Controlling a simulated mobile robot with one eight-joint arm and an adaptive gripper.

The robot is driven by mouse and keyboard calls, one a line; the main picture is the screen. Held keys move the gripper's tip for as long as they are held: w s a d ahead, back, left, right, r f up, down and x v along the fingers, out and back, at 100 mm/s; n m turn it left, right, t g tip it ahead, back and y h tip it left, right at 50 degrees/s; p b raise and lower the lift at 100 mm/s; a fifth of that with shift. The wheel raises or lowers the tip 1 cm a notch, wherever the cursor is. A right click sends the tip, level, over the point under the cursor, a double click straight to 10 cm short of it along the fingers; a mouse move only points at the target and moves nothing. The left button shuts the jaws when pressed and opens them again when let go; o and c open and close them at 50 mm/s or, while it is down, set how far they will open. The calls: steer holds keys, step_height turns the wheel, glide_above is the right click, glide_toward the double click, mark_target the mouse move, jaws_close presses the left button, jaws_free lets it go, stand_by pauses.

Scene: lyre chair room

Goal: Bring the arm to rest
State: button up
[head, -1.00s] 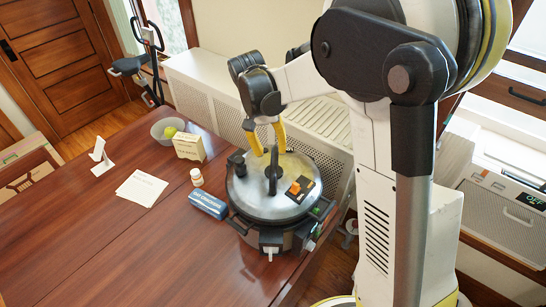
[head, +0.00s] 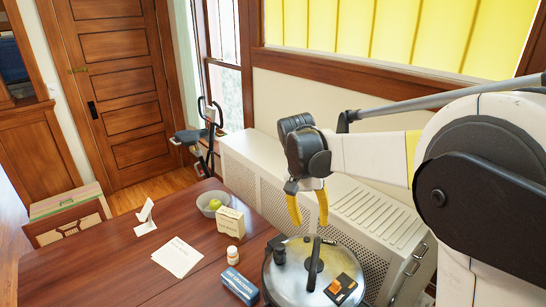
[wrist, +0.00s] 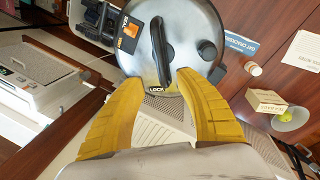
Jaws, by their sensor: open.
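My gripper (head: 308,207) has yellow fingers that are spread apart with nothing between them. In the head view it hangs just above and behind the pressure cooker (head: 282,284), in front of the radiator cover. In the wrist view the fingers (wrist: 155,105) show open, with the lid (wrist: 195,22) beyond the tips. The fingers look clear of the lid handle. The lower part of the cooker is cut off in the head view.
On the wooden table (head: 95,270) are a blue box (head: 240,286), a pill bottle (head: 232,255), a cream box (head: 230,221), a bowl (head: 206,203) with a green fruit, papers (head: 177,257) and a white stand (head: 146,218). A radiator cover (head: 350,215) runs behind. An exercise bike (head: 203,140) stands farther back.

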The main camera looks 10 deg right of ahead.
steer(key=s+d+f+n+t+y+b, duration=0.1)
steer(key=s+f+n+t+b, duration=0.1)
steer(key=s+f+t+b, duration=0.2)
steer(key=s+d+f+n+t+y+b, duration=0.1)
steer(key=s+f+t+b, duration=0.3)
steer(key=s+f+b, duration=0.5)
steer(key=s+n+b, duration=0.1)
steer(key=s+b, duration=0.2)
steer(key=s, duration=0.3)
steer(key=shift+s+f, duration=0.15)
steer(key=shift+s, duration=0.25)
stand_by(0.7)
